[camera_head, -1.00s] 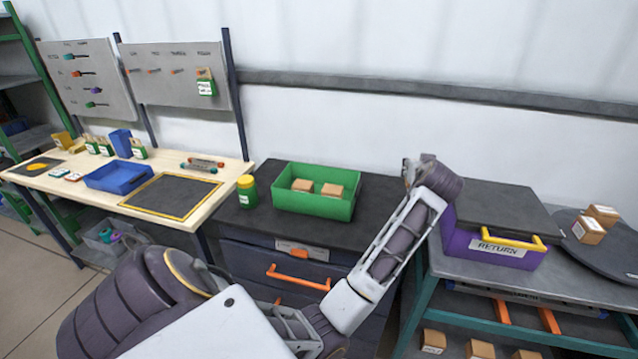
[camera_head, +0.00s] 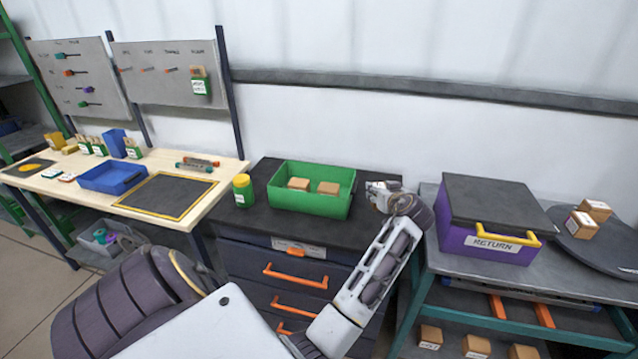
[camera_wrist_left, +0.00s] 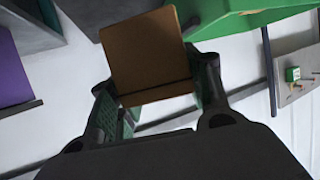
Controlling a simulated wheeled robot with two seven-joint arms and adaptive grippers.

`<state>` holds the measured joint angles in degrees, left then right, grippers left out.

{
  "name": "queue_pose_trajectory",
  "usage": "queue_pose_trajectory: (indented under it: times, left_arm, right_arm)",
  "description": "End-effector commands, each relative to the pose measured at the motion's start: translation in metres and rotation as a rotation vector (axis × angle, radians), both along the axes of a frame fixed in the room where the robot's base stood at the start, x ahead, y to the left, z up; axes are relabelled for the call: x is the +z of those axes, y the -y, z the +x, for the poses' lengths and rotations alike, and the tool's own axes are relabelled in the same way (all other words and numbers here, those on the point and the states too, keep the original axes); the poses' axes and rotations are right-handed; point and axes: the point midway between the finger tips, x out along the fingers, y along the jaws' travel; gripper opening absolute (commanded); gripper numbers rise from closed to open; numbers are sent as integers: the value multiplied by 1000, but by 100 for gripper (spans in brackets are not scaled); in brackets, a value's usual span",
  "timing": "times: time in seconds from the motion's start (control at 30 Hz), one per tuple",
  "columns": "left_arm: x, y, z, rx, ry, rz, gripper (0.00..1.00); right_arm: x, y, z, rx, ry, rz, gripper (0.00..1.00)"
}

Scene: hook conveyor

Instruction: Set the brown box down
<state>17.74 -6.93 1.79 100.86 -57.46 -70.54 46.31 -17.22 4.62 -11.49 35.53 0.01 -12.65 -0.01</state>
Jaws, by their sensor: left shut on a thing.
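My left gripper (camera_head: 382,190) is over the right end of the dark drawer cabinet top, just right of the green bin (camera_head: 308,203). In the left wrist view the brown box (camera_wrist_left: 146,52) sits between its two fingers, which are shut on it. The held box cannot be made out in the head view. A green wall, apparently the bin, shows close beside the box in the wrist view. Two other brown boxes (camera_head: 328,188) lie in the green bin. My right gripper is not in view.
A purple RETURN bin (camera_head: 458,228) with a dark lid stands right of my arm. Two boxes (camera_head: 582,224) sit on a round dark plate at far right. A yellow-green jar (camera_head: 242,191) stands left of the green bin. Bare cabinet top (camera_head: 275,235) shows in front.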

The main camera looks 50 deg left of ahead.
Motion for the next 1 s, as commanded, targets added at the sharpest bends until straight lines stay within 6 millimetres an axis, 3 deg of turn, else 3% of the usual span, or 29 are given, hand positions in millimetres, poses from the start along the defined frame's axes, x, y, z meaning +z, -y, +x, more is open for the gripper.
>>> queue_pose_trajectory:
  times: [0.17,0.6,1.0]
  left_arm:
    - [-8,0,0,0,-1,1,23]
    - [-59,1,0,-2,-1,1,23]
    - [-63,0,0,-1,0,0,23]
  right_arm:
    - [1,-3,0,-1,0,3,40]
    - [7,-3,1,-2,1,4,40]
    - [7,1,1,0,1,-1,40]
